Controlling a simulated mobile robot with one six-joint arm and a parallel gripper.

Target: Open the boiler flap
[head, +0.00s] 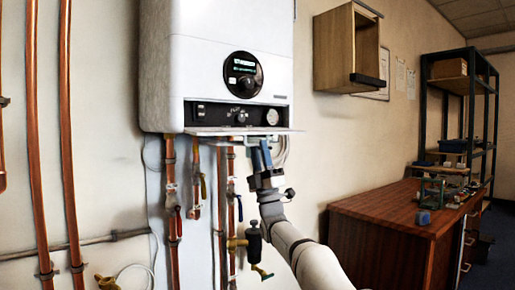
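The white boiler (232,50) hangs on the wall. Its dark lower control strip (225,114), with a knob and a round gauge, is exposed. The flap (225,132) shows as a thin, light panel sticking out roughly level along the boiler's bottom edge, below the strip. My gripper (262,146) points up from below, with its blue fingers close under the right part of the flap. I cannot tell whether the fingers touch it or how far apart they are.
Copper pipes with valves (195,195) run down below the boiler, left of my arm. More pipes (68,150) stand at the far left. A brown workbench (400,215) is at the right, with an open wooden wall cabinet (340,50) above and dark shelving behind.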

